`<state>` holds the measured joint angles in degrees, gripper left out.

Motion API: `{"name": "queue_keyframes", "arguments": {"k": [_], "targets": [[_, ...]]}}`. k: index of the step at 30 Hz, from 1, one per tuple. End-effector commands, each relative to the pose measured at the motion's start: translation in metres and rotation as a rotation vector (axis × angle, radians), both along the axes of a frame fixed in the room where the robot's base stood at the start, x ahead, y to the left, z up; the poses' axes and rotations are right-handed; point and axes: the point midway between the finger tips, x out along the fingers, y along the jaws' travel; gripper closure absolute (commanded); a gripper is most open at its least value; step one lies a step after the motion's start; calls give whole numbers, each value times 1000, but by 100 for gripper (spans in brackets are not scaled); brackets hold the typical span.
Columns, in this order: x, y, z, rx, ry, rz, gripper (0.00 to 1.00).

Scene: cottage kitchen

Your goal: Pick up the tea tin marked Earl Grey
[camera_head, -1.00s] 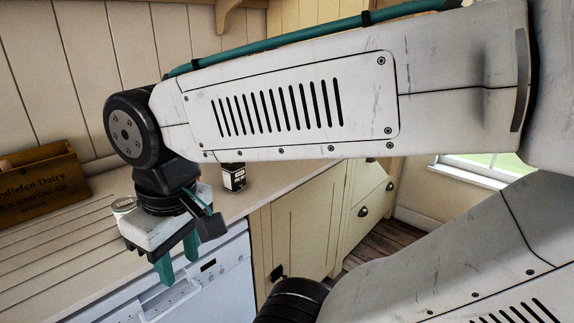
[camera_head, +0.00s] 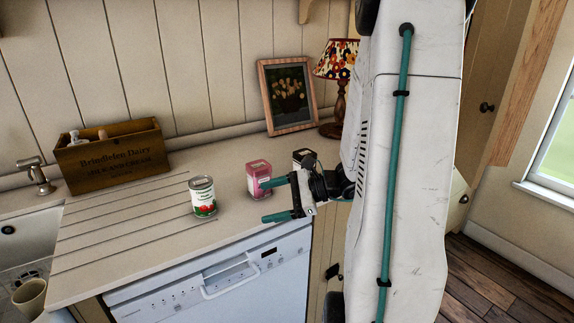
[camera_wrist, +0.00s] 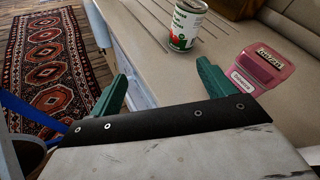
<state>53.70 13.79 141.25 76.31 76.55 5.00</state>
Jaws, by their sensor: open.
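A pink tin (camera_head: 258,173) with a pale label stands upright on the counter. It also shows in the wrist view (camera_wrist: 262,72), right of my fingers, its lettering too small to read surely. No Earl Grey marking can be made out on either. My gripper (camera_head: 265,202) is open and empty, its green fingers pointing left in front of the pink tin. In the wrist view (camera_wrist: 162,75) nothing is between the fingers.
A tomato can (camera_head: 202,196) stands left of the pink tin, beyond my fingers in the wrist view. A wooden crate (camera_head: 112,153), a framed picture (camera_head: 288,95) and a floral lamp (camera_head: 336,60) stand along the wall. The sink is far left; the dishwasher (camera_head: 215,278) is below the counter.

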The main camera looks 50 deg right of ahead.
Motion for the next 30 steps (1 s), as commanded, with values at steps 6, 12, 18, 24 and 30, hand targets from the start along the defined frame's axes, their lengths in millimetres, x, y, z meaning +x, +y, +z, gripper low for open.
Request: {"name": "queue_keyframes", "arguments": {"k": [6, 12, 18, 24, 30], "targets": [[22, -140, -29, 320, -82, -647, 19], [22, -197, -25, 413, -170, -897, 19], [30, -214, -18, 446, -205, -966, 19], [52, -219, -17, 446, -206, -963, 19], [79, -230, -11, 446, -205, -962, 19]]}}
